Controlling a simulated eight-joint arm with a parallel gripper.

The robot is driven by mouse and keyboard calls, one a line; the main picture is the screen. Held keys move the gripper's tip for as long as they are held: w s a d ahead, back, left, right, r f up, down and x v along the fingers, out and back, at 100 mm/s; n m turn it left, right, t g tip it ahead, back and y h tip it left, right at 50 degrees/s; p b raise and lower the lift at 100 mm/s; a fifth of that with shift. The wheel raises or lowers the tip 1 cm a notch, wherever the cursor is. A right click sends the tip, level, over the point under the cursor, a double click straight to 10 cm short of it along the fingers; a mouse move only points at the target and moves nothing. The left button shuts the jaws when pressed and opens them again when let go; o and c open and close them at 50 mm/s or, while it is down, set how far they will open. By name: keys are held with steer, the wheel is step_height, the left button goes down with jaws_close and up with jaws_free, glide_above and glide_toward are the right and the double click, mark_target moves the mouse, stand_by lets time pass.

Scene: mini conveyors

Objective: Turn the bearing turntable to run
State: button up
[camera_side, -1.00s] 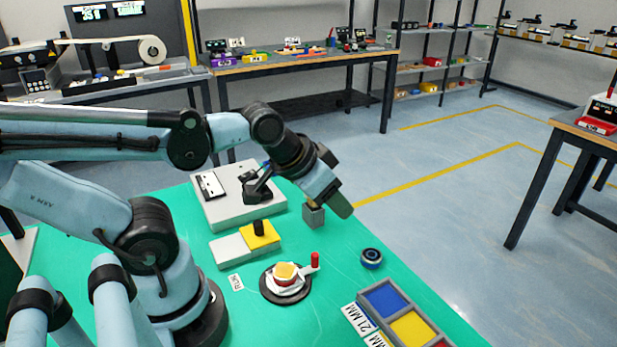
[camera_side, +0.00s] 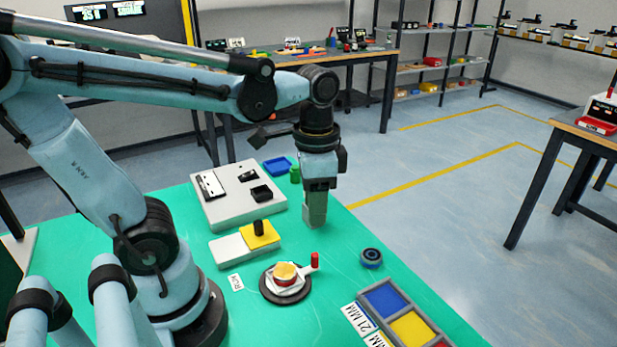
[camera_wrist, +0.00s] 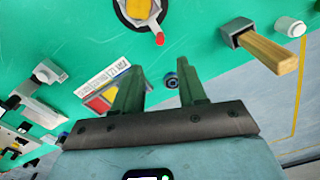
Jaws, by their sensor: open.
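The turntable is a black disc (camera_side: 270,293) with a white plate, a yellow-topped red middle and an upright red knob (camera_side: 315,262) on its right side. A white RUN label (camera_side: 236,282) lies on the mat to its left. My gripper (camera_side: 314,220) points down behind and to the right of the turntable, apart from it. In the wrist view, my gripper (camera_wrist: 158,78) has its two fingers spread with nothing held. There the turntable (camera_wrist: 138,12) is partly cut off at the top edge, and its red knob (camera_wrist: 160,38) points towards the fingers.
A blue-black ring (camera_side: 371,258) lies right of the turntable. A sorting tray (camera_side: 366,287) is at the front right. A grey-and-yellow block (camera_side: 230,249) and a white panel box (camera_side: 222,212) stand behind left. The wrist view shows a wooden bar (camera_wrist: 270,50) in a grey socket.

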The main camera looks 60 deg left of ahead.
mark_target(314, 255)
steer(key=shift+f, duration=5.95)
jaws_close()
